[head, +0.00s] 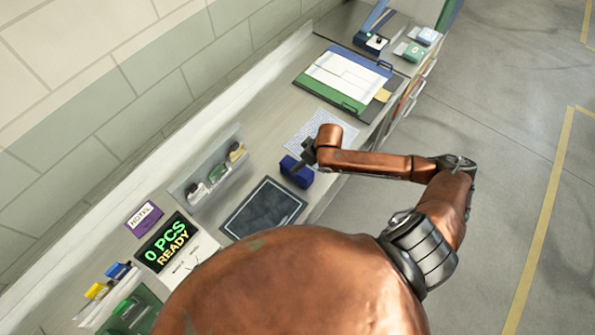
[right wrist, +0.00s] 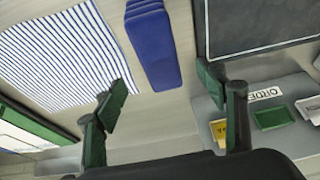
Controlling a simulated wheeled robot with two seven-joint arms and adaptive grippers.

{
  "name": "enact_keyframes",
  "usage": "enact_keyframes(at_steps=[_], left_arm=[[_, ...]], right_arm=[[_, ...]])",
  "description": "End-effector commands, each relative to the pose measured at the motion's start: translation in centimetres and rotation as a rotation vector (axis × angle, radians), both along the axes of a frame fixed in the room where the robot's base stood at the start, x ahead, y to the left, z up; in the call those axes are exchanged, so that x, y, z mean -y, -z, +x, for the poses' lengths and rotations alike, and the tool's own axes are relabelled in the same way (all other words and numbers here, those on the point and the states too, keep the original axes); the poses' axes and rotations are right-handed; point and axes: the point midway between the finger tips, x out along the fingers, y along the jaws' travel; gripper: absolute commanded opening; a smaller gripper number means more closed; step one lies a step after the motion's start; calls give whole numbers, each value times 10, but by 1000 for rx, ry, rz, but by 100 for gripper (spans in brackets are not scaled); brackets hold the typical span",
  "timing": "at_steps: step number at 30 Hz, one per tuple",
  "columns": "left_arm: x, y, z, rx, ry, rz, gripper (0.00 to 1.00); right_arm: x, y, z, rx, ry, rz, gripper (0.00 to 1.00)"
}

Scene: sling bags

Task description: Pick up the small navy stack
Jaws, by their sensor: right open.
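The small navy stack (head: 296,172) is a short dark-blue block on the grey counter, between the striped sheet and the dark framed pad. It also shows in the right wrist view (right wrist: 153,45) as several blue layers, ahead of the fingers. My right gripper (head: 309,154) is right by the stack in the head view and partly overlaps it there. In the right wrist view its green-padded fingers (right wrist: 163,90) are spread wide with nothing between them. The stack lies beyond the fingertips, in line with the gap. I cannot tell if they touch. My left gripper is not in view.
A striped sheet (head: 318,133) lies behind the stack and a dark framed pad (head: 263,208) in front. A clear bin (head: 187,193) with small items stands by the wall. A green-edged board with papers (head: 345,82) lies farther back. A display (head: 165,243) reads "0 PCS READY".

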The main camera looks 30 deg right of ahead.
Motion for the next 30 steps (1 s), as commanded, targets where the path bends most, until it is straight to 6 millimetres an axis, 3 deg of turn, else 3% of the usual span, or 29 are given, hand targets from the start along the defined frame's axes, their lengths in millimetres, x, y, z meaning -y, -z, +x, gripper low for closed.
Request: enact_keyframes(at_steps=[16,30], left_arm=[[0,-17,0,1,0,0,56],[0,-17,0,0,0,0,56]], right_arm=[[-7,62,22,0,-1,1,65],[-8,68,23,0,-3,-1,65]])
